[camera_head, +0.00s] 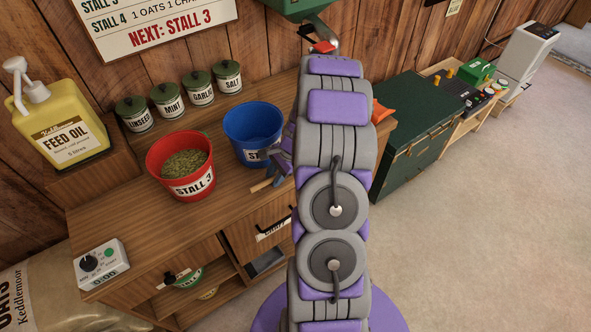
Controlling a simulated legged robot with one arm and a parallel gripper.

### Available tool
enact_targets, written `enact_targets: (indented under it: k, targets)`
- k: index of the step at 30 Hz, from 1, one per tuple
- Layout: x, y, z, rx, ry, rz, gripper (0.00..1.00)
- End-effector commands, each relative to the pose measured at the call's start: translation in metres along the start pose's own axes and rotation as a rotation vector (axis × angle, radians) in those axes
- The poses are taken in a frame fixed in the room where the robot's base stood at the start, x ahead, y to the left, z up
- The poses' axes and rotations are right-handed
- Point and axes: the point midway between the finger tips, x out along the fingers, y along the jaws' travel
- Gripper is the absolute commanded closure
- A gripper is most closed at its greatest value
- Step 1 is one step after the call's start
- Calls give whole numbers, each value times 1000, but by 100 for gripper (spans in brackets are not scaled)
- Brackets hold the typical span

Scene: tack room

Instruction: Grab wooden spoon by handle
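A short light-wood stick (262,186), which looks like the end of the wooden spoon's handle, shows at the bench's front edge, below the blue bucket. The rest of it is hidden behind my gripper and arm. My gripper (270,160) is at this stick, just in front of the blue bucket. It is small and partly covered by my arm. I cannot tell whether its fingers are open or shut, or whether they touch the stick.
A red STALL 3 bucket (180,181) with feed and a blue bucket (252,122) stand on the wooden bench (130,225). Several lidded canisters line the wall. A yellow feed oil pump bottle (58,130) and a timer (101,264) are left. A green trunk (425,120) stands right, beside open floor.

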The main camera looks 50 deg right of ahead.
Motion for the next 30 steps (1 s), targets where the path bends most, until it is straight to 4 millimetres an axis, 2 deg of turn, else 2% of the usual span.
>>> enact_targets:
  k: [3,13,23,30]
  targets:
    - [5,1,2,0,-2,1,68]
    - [3,-2,-16,6,-21,3,68]
    - [4,-3,-8,1,-5,-1,100]
    - [4,-2,-9,2,-10,0,100]
